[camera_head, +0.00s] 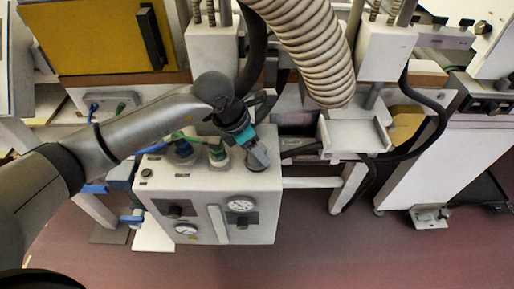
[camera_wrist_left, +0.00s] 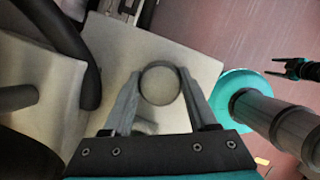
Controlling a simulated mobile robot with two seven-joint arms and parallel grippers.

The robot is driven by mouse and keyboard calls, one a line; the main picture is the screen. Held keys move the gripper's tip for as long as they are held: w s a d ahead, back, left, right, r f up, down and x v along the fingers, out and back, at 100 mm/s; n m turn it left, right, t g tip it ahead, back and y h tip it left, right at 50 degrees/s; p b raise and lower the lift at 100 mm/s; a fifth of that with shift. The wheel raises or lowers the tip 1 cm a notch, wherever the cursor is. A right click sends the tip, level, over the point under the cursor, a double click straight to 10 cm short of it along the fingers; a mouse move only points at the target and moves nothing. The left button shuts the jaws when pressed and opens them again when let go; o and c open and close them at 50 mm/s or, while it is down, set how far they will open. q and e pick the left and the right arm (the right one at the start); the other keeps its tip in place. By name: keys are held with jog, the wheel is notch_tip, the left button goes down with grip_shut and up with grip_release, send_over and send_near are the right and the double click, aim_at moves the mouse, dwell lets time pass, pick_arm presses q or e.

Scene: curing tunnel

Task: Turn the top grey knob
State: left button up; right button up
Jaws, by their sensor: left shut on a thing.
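The round grey knob (camera_wrist_left: 160,85) shows in the left wrist view, on the pale top face of a control box (camera_head: 160,182). My left gripper (camera_head: 257,160) reaches down to the right part of that top face. In the left wrist view its two fingers (camera_wrist_left: 158,92) lie on either side of the knob and are shut on it. In the head view the gripper hides the knob.
Two hose fittings (camera_head: 217,153) stand on the box top left of my gripper. The box front has gauges (camera_head: 241,204) and a pale handle (camera_head: 217,224). A thick ribbed hose (camera_head: 312,50) hangs behind on the right. Open floor (camera_head: 320,245) lies in front.

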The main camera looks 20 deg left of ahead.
pick_arm(q)
jog(key=shift+c, duration=0.6)
jog(key=shift+n, duration=1)
jog(key=shift+t, duration=0.4)
pick_arm(e)
jog(key=shift+s+a+r, duration=0.2)
jog(key=shift+a+r, duration=0.05)
pick_arm(q)
jog(key=shift+y, duration=0.3)
pick_arm(e)
jog(key=shift+s, duration=0.1)
pick_arm(q)
jog(key=o, duration=1.4)
jog(key=p+v, duration=0.3)
jog(key=v, duration=1.2)
jog(key=shift+a+r, duration=0.1)
jog(key=shift+r, duration=0.05)
pick_arm(e)
jog(key=shift+s+a+r, duration=0.4)
jog(key=shift+s+r, duration=0.05)
jog(key=shift+r, duration=0.2)
jog(key=shift+s+a+r, duration=0.4)
jog(key=shift+s+r, duration=0.05)
jog(key=shift+r, duration=0.15)
